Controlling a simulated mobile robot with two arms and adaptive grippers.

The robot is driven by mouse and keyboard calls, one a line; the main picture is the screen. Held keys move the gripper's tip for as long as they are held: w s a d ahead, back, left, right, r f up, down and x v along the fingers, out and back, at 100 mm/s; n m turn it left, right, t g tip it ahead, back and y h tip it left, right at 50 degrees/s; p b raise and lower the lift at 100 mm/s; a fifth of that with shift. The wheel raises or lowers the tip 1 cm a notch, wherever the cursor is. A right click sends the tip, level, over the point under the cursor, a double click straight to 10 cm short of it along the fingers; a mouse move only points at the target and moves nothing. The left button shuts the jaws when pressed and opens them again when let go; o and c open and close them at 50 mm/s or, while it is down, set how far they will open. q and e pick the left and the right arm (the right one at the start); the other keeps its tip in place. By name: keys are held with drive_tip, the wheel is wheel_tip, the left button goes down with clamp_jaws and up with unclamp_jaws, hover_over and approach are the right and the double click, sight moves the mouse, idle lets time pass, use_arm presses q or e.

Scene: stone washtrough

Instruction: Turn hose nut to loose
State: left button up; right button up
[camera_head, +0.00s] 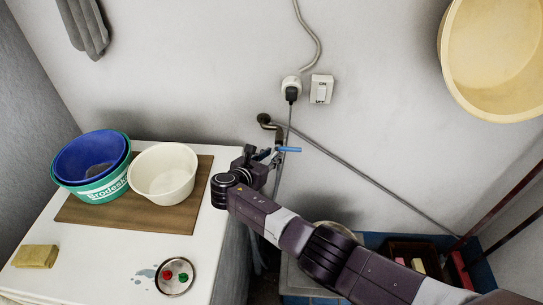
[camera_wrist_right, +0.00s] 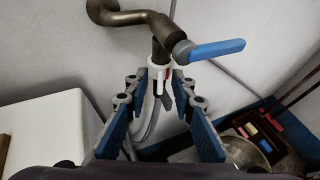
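The white hose nut (camera_wrist_right: 160,73) sits under the spout of a dark metal tap (camera_wrist_right: 160,30) in the right wrist view. A grey hose (camera_wrist_right: 142,130) hangs below. My right gripper (camera_wrist_right: 162,88) is open, its blue-padded fingers on either side of the nut and hose; contact cannot be told. In the head view my right gripper (camera_head: 262,160) is at the tap, below the blue lever (camera_head: 288,149), and the nut cannot be made out. My left gripper is not in view.
A white washing machine (camera_head: 110,246) stands left, with basins (camera_head: 163,172) on a brown board (camera_head: 205,180), a sponge (camera_head: 35,256) and a small dish (camera_head: 176,291). A socket with plug (camera_head: 291,88) is above the tap. A crate (camera_head: 415,250) stands low at right.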

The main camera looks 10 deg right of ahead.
drive_tip(key=v, duration=0.7)
drive_tip(key=shift+s+r, duration=0.15)
drive_tip(key=shift+s, duration=0.1)
drive_tip(key=shift+a, duration=0.15)
